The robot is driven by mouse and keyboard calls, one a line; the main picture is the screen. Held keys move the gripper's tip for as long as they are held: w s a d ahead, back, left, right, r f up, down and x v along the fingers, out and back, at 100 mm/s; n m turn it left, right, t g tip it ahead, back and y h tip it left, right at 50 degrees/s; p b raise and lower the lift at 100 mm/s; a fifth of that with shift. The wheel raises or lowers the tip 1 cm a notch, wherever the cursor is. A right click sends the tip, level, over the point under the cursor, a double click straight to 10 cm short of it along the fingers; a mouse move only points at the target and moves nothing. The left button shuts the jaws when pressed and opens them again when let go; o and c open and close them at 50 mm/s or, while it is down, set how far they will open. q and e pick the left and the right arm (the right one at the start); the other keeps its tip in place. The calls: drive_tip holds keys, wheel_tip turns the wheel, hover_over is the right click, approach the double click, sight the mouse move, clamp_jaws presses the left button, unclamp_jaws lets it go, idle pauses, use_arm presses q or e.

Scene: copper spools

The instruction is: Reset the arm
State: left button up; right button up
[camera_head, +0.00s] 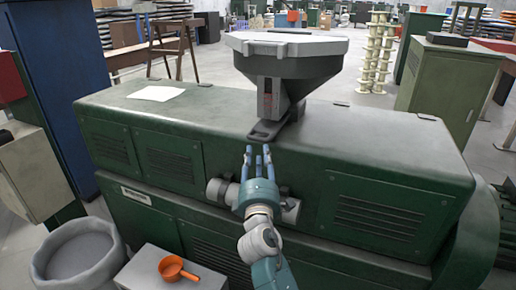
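My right gripper (257,160) is in the middle of the head view, at the end of my arm that comes up from the bottom. Its fingers point up and away from me, in front of the upper front edge of a green machine (400,205). The fingers look spread apart with nothing visible between them. A flat grey handle-like plate (264,132) on the machine top lies just beyond the fingertips; I cannot tell whether they touch it. My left gripper is not in view.
A grey hopper (290,60) stands on the machine. A white paper (156,93) lies on its top at left. An orange scoop (176,268) rests on a light box (150,262) beside a grey bin (78,252). Stacked cream spools (375,55) and a green cabinet (445,85) stand behind.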

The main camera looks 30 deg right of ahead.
drive_tip(key=shift+s+a+f, duration=0.1)
drive_tip(key=shift+s+a, duration=0.05)
drive_tip(key=shift+s, duration=0.2)
drive_tip(key=a+f+g+y, duration=0.2)
drive_tip(key=a+f+y, duration=0.1)
drive_tip(key=f, duration=1.1)
drive_tip(key=a+f+g+y, duration=0.2)
drive_tip(key=a+f, duration=0.1)
drive_tip(key=f, duration=1)
drive_tip(key=s+a+f+m+g+y, duration=0.1)
drive_tip(key=s+f, duration=0.3)
drive_tip(key=f, duration=0.3)
drive_tip(key=s+a+f+m+g+y, duration=0.1)
drive_tip(key=s+f+g, duration=0.1)
drive_tip(key=s+f, duration=0.45)
drive_tip(key=s+a+f+m+g, duration=0.1)
drive_tip(key=s+a+f, duration=0.15)
drive_tip(key=f, duration=0.65)
drive_tip(key=s+d+f+m+g, duration=0.1)
drive_tip(key=s+f, duration=0.6)
drive_tip(key=s, duration=0.7)
drive_tip(key=s+d+f+m+g+y, duration=0.1)
drive_tip(key=s+f+m+g, duration=0.3)
drive_tip(key=s+f, duration=0.4)
drive_tip(key=s+d+f+m+g, duration=0.2)
drive_tip(key=s+f, duration=0.6)
drive_tip(key=s, duration=1.4)
drive_tip(key=shift+s+m+g, duration=0.25)
drive_tip(key=shift+m+g, duration=0.45)
drive_tip(key=shift+g, duration=0.4)
